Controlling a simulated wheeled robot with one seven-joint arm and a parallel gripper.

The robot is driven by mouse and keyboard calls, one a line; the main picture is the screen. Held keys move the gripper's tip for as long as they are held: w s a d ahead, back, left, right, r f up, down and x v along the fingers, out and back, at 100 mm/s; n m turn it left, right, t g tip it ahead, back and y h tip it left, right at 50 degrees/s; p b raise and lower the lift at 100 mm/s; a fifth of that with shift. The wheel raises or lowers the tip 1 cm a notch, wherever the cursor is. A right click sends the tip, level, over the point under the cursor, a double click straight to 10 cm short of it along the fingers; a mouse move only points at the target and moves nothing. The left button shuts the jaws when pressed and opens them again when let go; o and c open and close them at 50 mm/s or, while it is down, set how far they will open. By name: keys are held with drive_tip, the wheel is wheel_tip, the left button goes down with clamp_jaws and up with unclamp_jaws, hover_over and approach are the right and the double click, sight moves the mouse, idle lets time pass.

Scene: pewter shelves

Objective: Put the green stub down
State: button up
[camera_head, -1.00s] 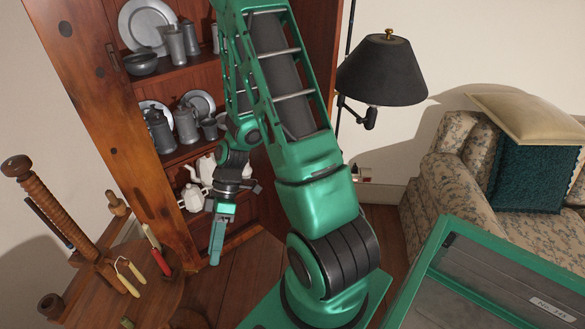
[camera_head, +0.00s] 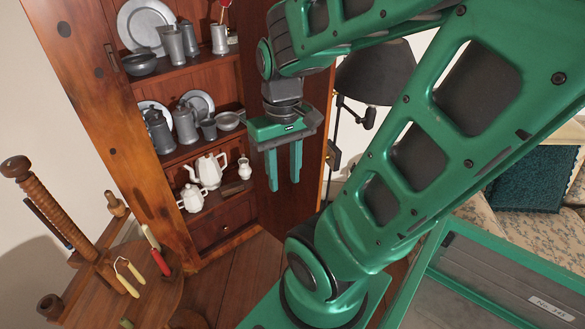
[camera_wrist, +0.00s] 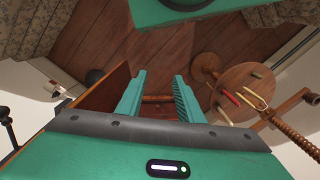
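My gripper (camera_head: 284,186) hangs in front of the shelf cupboard's right side, fingers pointing down. Its two green fingers also show in the wrist view (camera_wrist: 158,92). They stand apart, and only the floor and wood beyond show between them. I see no green stub in the grip. A small dark greenish piece (camera_wrist: 257,74) lies on the round wooden table in the wrist view, well away from the fingers; it is too small to tell whether it is the green stub.
The round wooden table (camera_head: 150,300) holds a red stick (camera_head: 161,263), pale yellow sticks and a wooden screw post (camera_head: 52,215). The cupboard shelves hold pewter ware and white teapots (camera_head: 207,171). A black lamp (camera_head: 375,75) stands behind my arm. A patterned sofa is at right.

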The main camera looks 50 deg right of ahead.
drive_tip(key=s+r+m, duration=0.1)
drive_tip(key=s+d+r+m, duration=0.1)
drive_tip(key=shift+s+d, duration=0.2)
drive_tip(key=shift+s, duration=0.1)
drive_tip(key=shift+w+f, duration=0.3)
drive_tip(key=shift+w, duration=0.3)
